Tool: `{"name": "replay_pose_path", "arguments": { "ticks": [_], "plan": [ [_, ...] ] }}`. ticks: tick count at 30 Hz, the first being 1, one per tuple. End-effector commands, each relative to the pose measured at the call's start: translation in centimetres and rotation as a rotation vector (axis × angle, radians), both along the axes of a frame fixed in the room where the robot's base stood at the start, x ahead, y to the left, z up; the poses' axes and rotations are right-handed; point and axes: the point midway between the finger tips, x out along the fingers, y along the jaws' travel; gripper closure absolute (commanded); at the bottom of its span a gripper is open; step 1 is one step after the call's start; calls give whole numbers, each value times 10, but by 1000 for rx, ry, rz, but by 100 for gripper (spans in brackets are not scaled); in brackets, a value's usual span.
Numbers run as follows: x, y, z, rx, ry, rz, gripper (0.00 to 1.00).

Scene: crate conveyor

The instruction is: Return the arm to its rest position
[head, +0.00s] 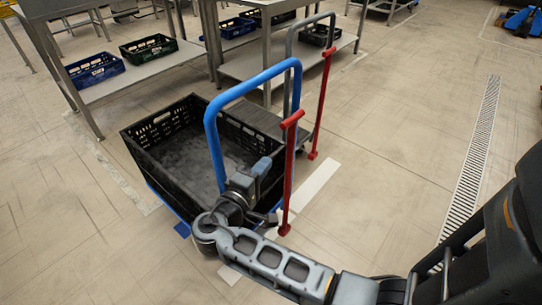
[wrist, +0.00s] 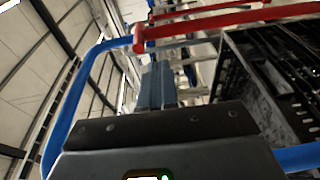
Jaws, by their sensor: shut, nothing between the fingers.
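My arm reaches from the lower right of the head view, bends at a joint beside the cart's near corner, then turns up and right. My gripper (head: 265,166) is at its end, over the near right side of the large black crate (head: 150,152), close to the blue handle (head: 211,140) and a red lever (head: 289,170). I cannot tell whether it touches them. In the wrist view, my gripper (wrist: 159,78) is shut and empty. The blue handle (wrist: 72,110) and red bar (wrist: 205,26) show around it there.
The black crate sits on a cart; its visible inside looks empty. A second red lever (head: 322,105) and grey handle stand behind. Metal tables (head: 140,72) with smaller crates (head: 95,69) are at the back. The floor at right is clear, with a drain grate (head: 470,160).

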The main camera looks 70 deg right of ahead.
Motion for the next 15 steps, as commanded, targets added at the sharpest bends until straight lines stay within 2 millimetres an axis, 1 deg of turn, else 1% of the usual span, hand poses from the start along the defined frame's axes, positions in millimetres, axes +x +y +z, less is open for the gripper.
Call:
{"name": "replay_pose_path", "arguments": {
  "ticks": [1,5,15],
  "plan": [
    [1,5,0,0,0,2,100],
    [1,12,0,0,0,1,100],
    [1,13,0,0,0,0,100]
  ]
}}
